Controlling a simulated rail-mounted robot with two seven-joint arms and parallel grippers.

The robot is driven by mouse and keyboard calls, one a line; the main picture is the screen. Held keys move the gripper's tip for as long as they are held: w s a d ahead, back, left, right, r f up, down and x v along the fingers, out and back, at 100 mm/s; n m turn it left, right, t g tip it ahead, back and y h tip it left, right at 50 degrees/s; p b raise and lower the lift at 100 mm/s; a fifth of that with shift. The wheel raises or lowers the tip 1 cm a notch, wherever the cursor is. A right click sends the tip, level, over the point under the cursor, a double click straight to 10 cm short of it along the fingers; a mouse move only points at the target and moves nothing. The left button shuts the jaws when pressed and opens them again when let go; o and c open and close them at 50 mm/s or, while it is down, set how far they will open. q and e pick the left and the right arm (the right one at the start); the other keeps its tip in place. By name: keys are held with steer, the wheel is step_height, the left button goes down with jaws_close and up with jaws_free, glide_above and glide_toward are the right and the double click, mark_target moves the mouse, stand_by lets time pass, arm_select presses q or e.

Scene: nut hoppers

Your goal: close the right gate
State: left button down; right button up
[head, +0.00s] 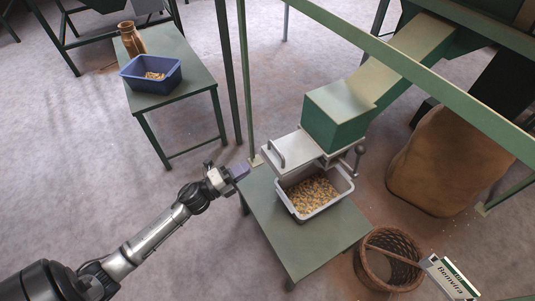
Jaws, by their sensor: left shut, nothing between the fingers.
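A green hopper outlet (335,118) stands at the right. Under it is a pale metal gate plate (296,150) with a bar handle (277,153), sticking out to the left of the outlet. A lever with a round knob (359,150) is at the outlet's right side. A grey bin (292,207) of mixed nuts (311,194) sits beneath, on a green table (300,250). My left gripper (240,171) is shut and empty, left of the handle and apart from it. My right gripper is not in view.
A thin green post (245,80) stands close behind my left gripper, and a green rail (420,72) crosses the upper right. A wicker basket (388,262) and a sack (440,165) stand right. A blue bin (150,85) and a brown jar (131,40) are on another table.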

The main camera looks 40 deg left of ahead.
mark_target(268, 155)
arm_select(q)
steer(key=x, duration=0.8)
steer(key=shift+w+d, duration=0.1)
steer(key=shift+w, duration=0.3)
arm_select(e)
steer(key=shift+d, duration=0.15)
